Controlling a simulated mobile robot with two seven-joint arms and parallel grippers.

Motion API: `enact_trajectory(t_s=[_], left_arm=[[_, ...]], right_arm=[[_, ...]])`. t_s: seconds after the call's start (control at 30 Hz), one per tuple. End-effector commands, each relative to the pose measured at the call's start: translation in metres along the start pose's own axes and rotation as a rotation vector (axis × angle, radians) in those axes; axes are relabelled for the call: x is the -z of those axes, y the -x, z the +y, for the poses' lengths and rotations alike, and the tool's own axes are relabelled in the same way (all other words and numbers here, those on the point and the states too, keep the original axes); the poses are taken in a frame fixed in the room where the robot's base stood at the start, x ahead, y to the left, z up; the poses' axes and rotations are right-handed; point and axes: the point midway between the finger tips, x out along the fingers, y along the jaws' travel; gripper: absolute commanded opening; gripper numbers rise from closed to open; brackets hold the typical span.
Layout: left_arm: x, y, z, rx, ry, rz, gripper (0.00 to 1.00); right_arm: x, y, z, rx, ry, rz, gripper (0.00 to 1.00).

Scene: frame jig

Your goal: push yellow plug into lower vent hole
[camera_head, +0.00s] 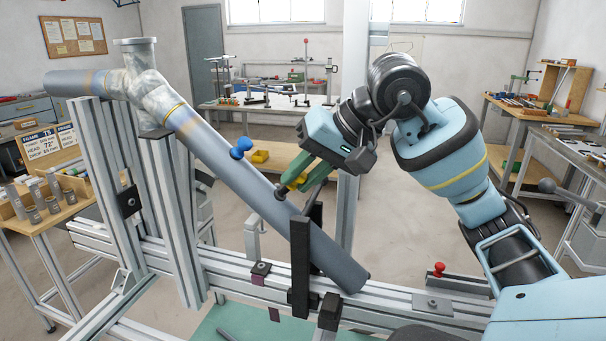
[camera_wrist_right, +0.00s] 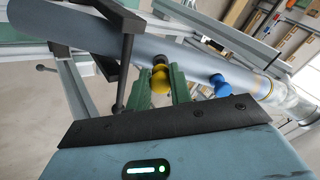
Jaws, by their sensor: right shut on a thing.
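A grey-blue tube (camera_head: 232,175) slopes from upper left to lower right on the jig and also crosses the wrist view (camera_wrist_right: 100,38). My right gripper (camera_head: 293,186) is at the tube's upper side, above its lower half. Its green fingers, also in the wrist view (camera_wrist_right: 161,80), are shut on the yellow plug (camera_wrist_right: 160,80), whose round head shows between them. The plug's inner end is close to the tube wall; I cannot tell whether it is in the hole. The lower vent hole is not clearly visible. A blue plug (camera_head: 240,148) sits on the tube farther up. My left gripper is not in view.
Aluminium posts (camera_head: 178,215) support the upper end. A yellow object (camera_head: 260,156) lies on a bench behind. Open floor lies between the jig and the back benches.

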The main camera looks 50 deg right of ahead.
Motion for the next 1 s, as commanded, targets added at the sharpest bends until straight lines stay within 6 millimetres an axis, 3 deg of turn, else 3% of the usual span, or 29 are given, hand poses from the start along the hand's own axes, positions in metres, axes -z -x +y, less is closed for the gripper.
enact_trajectory(t_s=[1.0], left_arm=[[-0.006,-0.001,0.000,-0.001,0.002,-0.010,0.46]], right_arm=[[0.000,-0.014,0.000,0.000,-0.001,0.000,0.00]])
